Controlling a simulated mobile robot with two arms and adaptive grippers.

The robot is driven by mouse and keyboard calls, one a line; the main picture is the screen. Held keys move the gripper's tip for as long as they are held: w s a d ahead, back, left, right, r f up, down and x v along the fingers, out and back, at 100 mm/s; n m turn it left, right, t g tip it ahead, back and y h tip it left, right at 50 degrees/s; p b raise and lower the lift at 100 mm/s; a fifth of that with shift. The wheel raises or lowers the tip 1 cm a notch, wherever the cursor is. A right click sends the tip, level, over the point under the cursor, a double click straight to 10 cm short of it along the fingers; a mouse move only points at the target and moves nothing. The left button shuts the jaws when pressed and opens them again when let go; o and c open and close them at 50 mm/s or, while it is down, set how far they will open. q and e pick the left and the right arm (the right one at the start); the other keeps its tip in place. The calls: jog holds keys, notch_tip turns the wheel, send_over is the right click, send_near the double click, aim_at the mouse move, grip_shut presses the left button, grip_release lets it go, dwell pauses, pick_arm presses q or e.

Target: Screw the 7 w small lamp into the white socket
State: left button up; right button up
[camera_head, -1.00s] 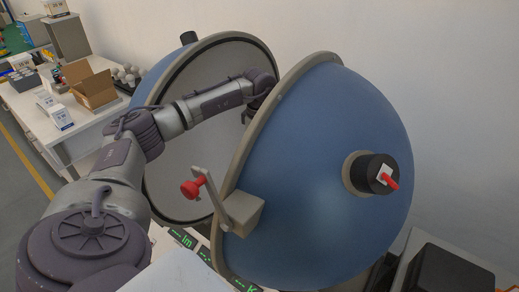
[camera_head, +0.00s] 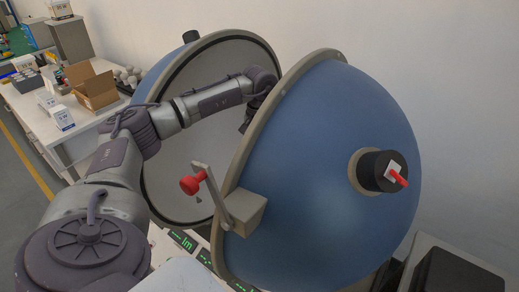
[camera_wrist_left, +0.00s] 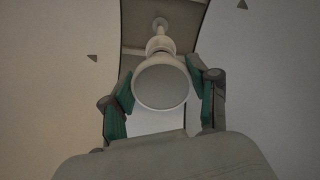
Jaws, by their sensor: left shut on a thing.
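The lamp (camera_wrist_left: 161,86) has a broad, round pale face in the left wrist view, with a narrower white part behind it. My left gripper (camera_wrist_left: 162,92) is shut on it, with green pads at its left and right sides. Beyond the lamp, a pale post with a small round fitting (camera_wrist_left: 160,24), perhaps the socket, is in line with it. I cannot tell whether the lamp touches the socket. In the head view my left arm reaches between the halves of an open blue sphere, and the near half hides the lamp and socket. My right gripper is not in view.
The near sphere half (camera_head: 330,165) stands close on the right of my left arm, and the far half's pale interior (camera_head: 180,180) is behind it. A red-knobbed latch (camera_head: 193,185) sticks out in front. A white table (camera_head: 85,128) with boxes stands at left.

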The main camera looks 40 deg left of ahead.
pick_arm(q)
jog(key=o, duration=1)
jog(key=shift+o, duration=0.2)
jog(key=n+p, duration=0.1)
jog(key=n, duration=0.4)
jog(key=shift+w, duration=0.15)
jog(key=n+p, duration=0.1)
jog(key=n, duration=0.6)
jog(key=shift+w+d, duration=0.1)
jog(key=shift+w, duration=0.05)
jog(key=n+p, duration=0.1)
jog(key=n, duration=0.5)
jog(key=shift+w+n, duration=0.15)
jog(key=shift+n, duration=0.15)
jog(key=n, duration=0.4)
jog(key=shift+w+p, duration=0.1)
jog(key=shift+p, duration=0.25)
